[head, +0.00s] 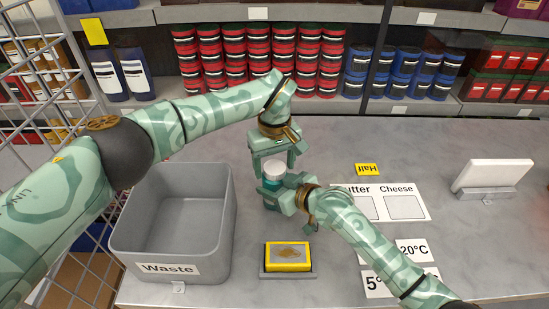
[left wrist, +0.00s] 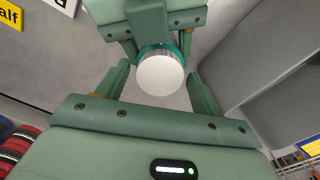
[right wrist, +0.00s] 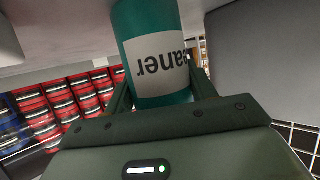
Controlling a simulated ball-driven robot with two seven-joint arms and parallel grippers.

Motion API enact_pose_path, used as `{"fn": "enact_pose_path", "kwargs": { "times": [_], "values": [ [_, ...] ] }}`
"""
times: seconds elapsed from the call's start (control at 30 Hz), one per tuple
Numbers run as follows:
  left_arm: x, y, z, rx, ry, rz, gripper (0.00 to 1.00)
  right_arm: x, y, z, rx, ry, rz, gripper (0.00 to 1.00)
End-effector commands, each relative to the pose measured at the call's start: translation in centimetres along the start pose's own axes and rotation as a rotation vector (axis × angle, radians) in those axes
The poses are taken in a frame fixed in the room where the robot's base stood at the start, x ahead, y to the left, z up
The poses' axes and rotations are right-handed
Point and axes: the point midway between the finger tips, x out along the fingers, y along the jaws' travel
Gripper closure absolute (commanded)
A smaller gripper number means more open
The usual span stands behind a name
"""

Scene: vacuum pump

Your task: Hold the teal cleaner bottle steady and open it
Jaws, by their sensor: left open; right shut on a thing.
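My right gripper (head: 275,196) is shut on the bottle's body from the right and front. In the right wrist view the teal bottle (right wrist: 152,20) lies between the fingers, its white label upside down. My left gripper (head: 275,163) is open above the bottle, pointing down, with one finger on each side of the cap and gaps visible.
The grey waste bin (head: 226,225) stands close left of the bottle. Label cards (head: 405,207) and a white tablet-like stand (head: 494,176) are to the right. Shelves with red and blue containers line the back.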

Motion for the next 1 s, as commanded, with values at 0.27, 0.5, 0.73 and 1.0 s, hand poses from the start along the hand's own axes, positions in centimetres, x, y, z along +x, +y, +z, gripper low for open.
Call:
{"fn": "enact_pose_path", "kwargs": {
  "times": [0.27,0.5,0.73,1.0],
  "values": [
    [-0.04,0.00,-0.01,0.000,0.000,0.000,0.80,0.00,0.00,-0.01,0.000,0.000,0.000,1.00],
    [-0.05,0.00,-0.01,-0.001,0.001,0.000,0.82,0.00,0.00,-0.01,0.001,0.000,0.000,1.00],
    [-0.13,-0.03,-0.07,-0.305,0.003,0.000,0.82,0.00,0.00,-0.02,0.001,0.000,0.000,1.00],
    [-0.16,-0.01,0.01,-1.120,0.002,0.001,0.82,0.00,0.00,-0.02,0.001,0.000,0.000,1.00]
  ]
}}
